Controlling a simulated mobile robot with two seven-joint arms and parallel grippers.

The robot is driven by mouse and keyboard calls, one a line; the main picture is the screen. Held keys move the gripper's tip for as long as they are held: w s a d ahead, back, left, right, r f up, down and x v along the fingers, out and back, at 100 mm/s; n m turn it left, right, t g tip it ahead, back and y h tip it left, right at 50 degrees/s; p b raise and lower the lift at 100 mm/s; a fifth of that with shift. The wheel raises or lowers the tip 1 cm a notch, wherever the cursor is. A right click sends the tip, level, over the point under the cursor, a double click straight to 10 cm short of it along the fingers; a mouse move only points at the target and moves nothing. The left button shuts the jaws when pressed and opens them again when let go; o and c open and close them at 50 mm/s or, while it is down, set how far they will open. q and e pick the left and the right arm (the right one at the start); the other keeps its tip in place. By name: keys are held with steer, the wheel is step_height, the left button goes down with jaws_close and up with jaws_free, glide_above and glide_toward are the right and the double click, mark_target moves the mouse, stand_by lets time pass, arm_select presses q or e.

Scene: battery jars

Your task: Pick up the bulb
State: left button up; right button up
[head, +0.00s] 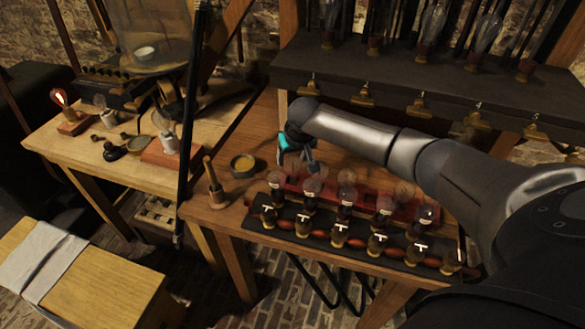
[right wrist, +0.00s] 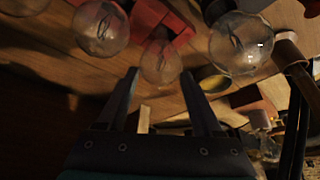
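A row of clear glass bulbs (head: 347,177) stands in dark sockets along a red base on the wooden table. In the head view my right gripper (head: 311,166) points down over the left part of this row. In the right wrist view the right gripper (right wrist: 160,82) is open, with nothing held. One clear bulb (right wrist: 161,62) shows between and just beyond its fingertips. Another bulb (right wrist: 101,28) is to its left and a larger-looking one (right wrist: 240,45) to its right. Which bulb is the task's one I cannot tell. My left gripper is not in view.
A dark strip with several brass T-shaped fittings (head: 340,236) runs in front of the row. A yellow-filled dish (head: 243,163) and an upright wooden-handled tool (head: 216,186) stand left. A dark shelf (head: 400,85) overhangs the back. A side table (head: 60,145) holds a lit bulb (head: 59,97).

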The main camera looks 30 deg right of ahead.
jaws_close()
stand_by(0.3)
steer(key=shift+r, duration=0.1)
